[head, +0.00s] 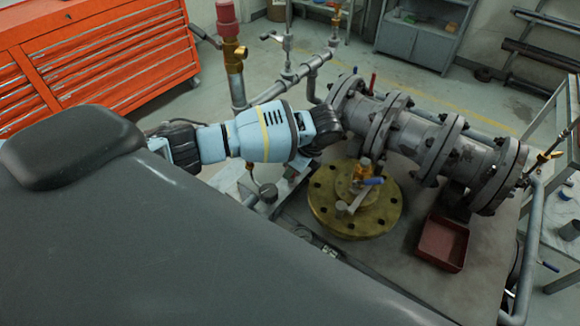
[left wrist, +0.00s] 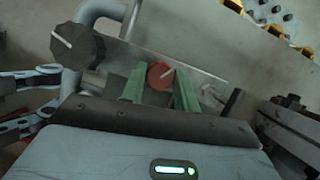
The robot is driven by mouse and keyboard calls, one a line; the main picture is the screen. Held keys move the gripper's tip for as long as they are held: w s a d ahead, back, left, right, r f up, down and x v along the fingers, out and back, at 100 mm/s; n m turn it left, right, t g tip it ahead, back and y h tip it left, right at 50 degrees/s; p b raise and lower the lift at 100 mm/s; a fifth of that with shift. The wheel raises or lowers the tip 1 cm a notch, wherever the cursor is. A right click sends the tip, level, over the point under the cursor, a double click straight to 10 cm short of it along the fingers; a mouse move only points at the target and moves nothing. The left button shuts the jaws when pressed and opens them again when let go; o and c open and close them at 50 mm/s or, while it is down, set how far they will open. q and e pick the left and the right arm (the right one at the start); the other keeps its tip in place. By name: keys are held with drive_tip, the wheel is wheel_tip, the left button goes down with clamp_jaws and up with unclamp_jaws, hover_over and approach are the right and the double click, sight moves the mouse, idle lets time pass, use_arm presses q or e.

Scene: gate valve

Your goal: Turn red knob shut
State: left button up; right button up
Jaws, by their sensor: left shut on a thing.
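The red knob (left wrist: 160,76) shows in the left wrist view, with a short white pointer line slanting up to the right. My left gripper (head: 325,128) reaches in from the left in the head view, beside the grey flanged pipe. In the left wrist view its two green fingers stand on either side of the red knob, shut on it. In the head view the red knob is hidden behind my gripper and arm. My right gripper is in neither view.
A black knob (left wrist: 78,45) with a white line sits left of the red one on the panel. The flanged pipe (head: 405,130), a brass flange (head: 325,207) and a red tray (head: 443,243) crowd the bench. An orange tool cabinet (head: 100,65) stands back left.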

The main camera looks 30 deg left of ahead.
use_arm(q)
drive_tip(key=m+t, duration=0.1)
drive_tip(key=m, duration=0.1)
drive_tip(key=m+t, duration=0.1)
drive_tip(key=m, duration=0.2)
drive_tip(key=shift+s+m+h, duration=0.2)
drive_tip(key=shift+m+h, duration=0.1)
drive_tip(key=m+t, duration=0.1)
drive_tip(key=m, duration=0.1)
drive_tip(key=m+h, duration=0.1)
drive_tip(key=m, duration=0.1)
drive_tip(key=shift+s+m+t, duration=0.1)
drive_tip(key=shift+m+t, duration=0.3)
drive_tip(key=o, duration=1)
drive_tip(key=shift+a, duration=0.1)
drive_tip(key=shift+c, duration=0.2)
drive_tip(key=v, duration=0.7)
drive_tip(key=shift+r, duration=0.35)
drive_tip(key=shift+s, duration=0.2)
